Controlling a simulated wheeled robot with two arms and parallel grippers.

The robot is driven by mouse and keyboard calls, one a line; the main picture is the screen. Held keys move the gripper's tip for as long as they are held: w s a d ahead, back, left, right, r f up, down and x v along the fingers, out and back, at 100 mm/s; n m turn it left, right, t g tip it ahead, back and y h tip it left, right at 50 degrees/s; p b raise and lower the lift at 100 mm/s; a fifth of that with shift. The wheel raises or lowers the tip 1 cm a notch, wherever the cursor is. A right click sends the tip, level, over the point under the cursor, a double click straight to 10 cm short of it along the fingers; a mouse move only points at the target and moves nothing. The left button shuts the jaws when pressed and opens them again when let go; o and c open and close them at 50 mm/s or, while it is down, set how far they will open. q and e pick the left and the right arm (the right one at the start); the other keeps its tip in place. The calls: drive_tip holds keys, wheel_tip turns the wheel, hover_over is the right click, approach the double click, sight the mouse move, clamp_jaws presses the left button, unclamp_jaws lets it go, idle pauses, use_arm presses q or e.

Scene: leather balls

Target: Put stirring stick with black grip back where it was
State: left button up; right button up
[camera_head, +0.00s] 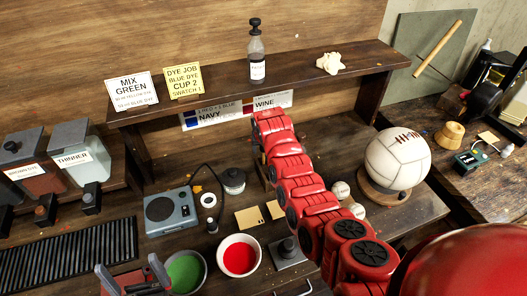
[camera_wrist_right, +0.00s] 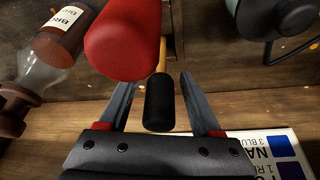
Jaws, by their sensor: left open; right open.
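In the right wrist view, the stirring stick's black grip (camera_wrist_right: 158,104) lies between the two spread fingers of my right gripper (camera_wrist_right: 158,80). Gaps show on both sides of the grip, and a short piece of pale wooden shaft (camera_wrist_right: 162,55) shows beyond it. In the head view, my right arm reaches under the shelf at the back; its gripper and the stick are hidden there. My left gripper (camera_head: 130,272) is open and empty at the lower left, near the green bowl.
A red rounded cylinder (camera_wrist_right: 122,40) sits close beside the black grip, and a brown-filled bottle (camera_wrist_right: 62,40) is to its left. A green bowl (camera_head: 186,271), a red bowl (camera_head: 239,257) and a blue-grey device (camera_head: 170,211) stand on the bench. The shelf (camera_head: 215,100) overhangs my right arm.

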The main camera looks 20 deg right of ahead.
drive_tip(key=d+b+v, duration=0.1)
drive_tip(key=b+v, duration=0.2)
drive_tip(key=v, duration=0.7)
drive_tip(key=shift+s+a+r+b, duration=0.15)
drive_tip(key=shift+s+a+b, duration=0.15)
drive_tip(key=shift+a, duration=0.2)
